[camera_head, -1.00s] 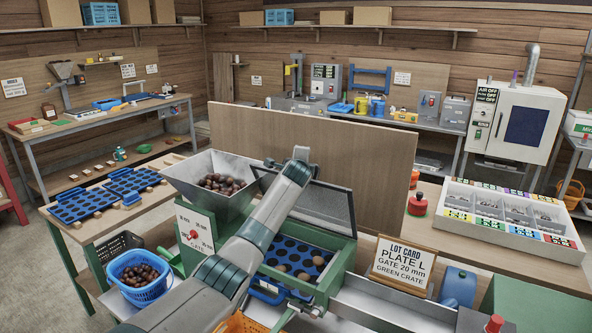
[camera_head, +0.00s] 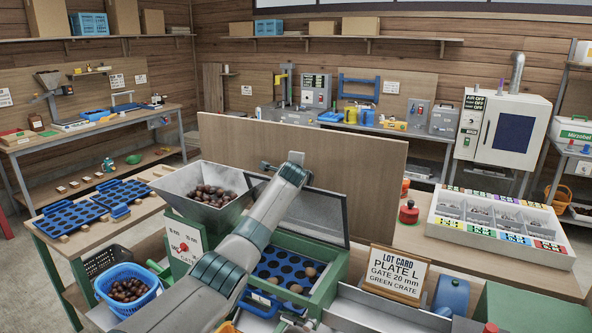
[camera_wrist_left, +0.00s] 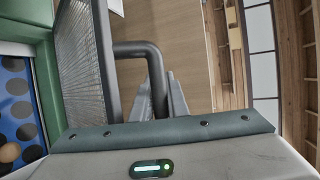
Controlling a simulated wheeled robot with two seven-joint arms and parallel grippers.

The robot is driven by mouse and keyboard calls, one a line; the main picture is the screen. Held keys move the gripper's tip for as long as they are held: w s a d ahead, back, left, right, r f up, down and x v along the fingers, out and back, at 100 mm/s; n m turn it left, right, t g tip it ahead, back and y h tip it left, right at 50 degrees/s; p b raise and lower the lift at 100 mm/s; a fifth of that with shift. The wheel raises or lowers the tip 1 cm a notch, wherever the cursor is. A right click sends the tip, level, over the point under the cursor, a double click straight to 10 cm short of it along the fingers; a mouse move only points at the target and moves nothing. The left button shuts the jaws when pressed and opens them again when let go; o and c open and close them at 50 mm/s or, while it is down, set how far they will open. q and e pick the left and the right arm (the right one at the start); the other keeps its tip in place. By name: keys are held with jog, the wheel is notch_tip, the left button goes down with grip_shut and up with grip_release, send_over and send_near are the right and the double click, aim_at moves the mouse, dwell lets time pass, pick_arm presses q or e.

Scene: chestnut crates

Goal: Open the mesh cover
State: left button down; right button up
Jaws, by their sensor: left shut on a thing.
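The mesh cover (camera_head: 318,215) is a grey-framed panel hinged on the green sorting machine (camera_head: 328,290). It stands raised, tilted back towards the wooden board behind it. In the left wrist view the mesh (camera_wrist_left: 80,65) stands steeply at the left, with a dark bent handle (camera_wrist_left: 138,50) coming off its frame. My left gripper (camera_wrist_left: 158,90) is shut on that handle; in the head view its arm crosses in front of the machine and hides part of the cover. Under the cover, a blue plate with round holes (camera_head: 268,268) shows, with a few chestnuts on it. My right gripper is not in view.
A metal hopper of chestnuts (camera_head: 200,210) stands left of the cover. The wooden board (camera_head: 370,165) rises close behind it. A lot card (camera_head: 397,272) stands to the right. A blue basket of chestnuts (camera_head: 128,285) sits at lower left.

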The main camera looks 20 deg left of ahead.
pick_arm(q)
jog(key=shift+s+d+f, duration=0.1)
jog(key=shift+d+f, duration=0.15)
jog(key=shift+f, duration=0.75)
jog(key=c, duration=1.8)
grip_release()
jog(key=shift+o, duration=0.4)
jog(key=shift+w, duration=0.25)
jog(key=shift+d, duration=0.1)
jog(key=shift+s, duration=0.1)
